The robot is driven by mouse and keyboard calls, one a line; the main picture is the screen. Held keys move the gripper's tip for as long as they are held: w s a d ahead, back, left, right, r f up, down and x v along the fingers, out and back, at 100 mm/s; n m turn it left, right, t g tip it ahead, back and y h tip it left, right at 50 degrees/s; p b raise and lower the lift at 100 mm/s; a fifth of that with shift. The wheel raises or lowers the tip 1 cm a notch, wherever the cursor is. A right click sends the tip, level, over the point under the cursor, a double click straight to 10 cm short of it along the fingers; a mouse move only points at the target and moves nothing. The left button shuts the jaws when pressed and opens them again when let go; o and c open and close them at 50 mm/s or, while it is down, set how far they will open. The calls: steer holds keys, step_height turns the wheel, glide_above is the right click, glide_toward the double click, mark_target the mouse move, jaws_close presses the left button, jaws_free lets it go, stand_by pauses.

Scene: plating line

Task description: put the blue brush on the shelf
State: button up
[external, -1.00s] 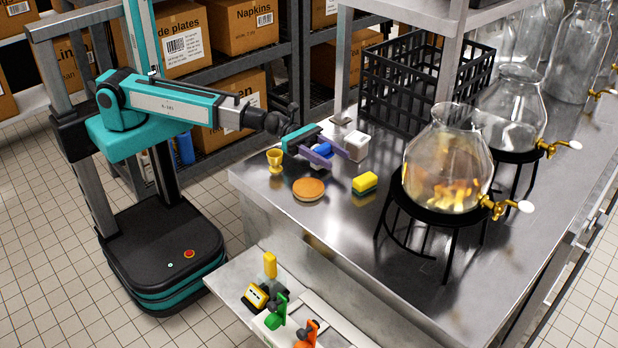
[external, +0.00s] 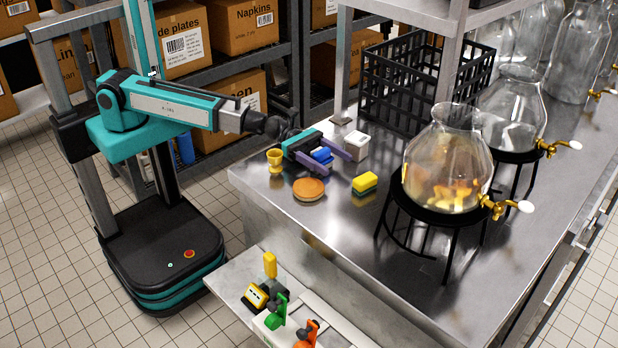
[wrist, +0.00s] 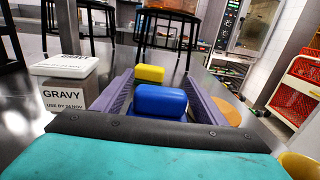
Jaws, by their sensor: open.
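The blue brush (external: 322,155) is on the steel counter, partly hidden by my gripper in the external view. In the wrist view its rounded blue block (wrist: 160,102) sits between the two purple fingers. My gripper (external: 338,164) is low over the counter and open, with a finger on each side of the brush. I cannot tell whether either finger touches it. The shelf (external: 226,283) is the low pale ledge at the front of the counter. Yellow, green and orange brushes or tools stand on it.
A yellow sponge (external: 364,183) lies ahead of the fingertips. A white-lidded gravy box (external: 356,146) is close to the far finger. Glass dispensers (external: 447,165) stand to the right.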

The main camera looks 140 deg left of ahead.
mark_target(316, 151)
steer(key=shift+s+r, duration=0.1)
steer(key=shift+r, duration=0.05)
steer(key=s, duration=0.5)
steer(key=shift+s+b, duration=0.35)
steer(key=shift+s+r+p, duration=0.1)
steer(key=shift+s+p, duration=0.05)
steer(key=shift+p, duration=0.85)
steer(key=s+p, duration=0.1)
steer(key=p, duration=0.3)
steer(key=s+p, duration=0.1)
steer(key=p, duration=0.5)
steer(key=shift+s, duration=0.4)
steer(key=shift+s+p, duration=1.4)
steer(key=shift+s, duration=0.1)
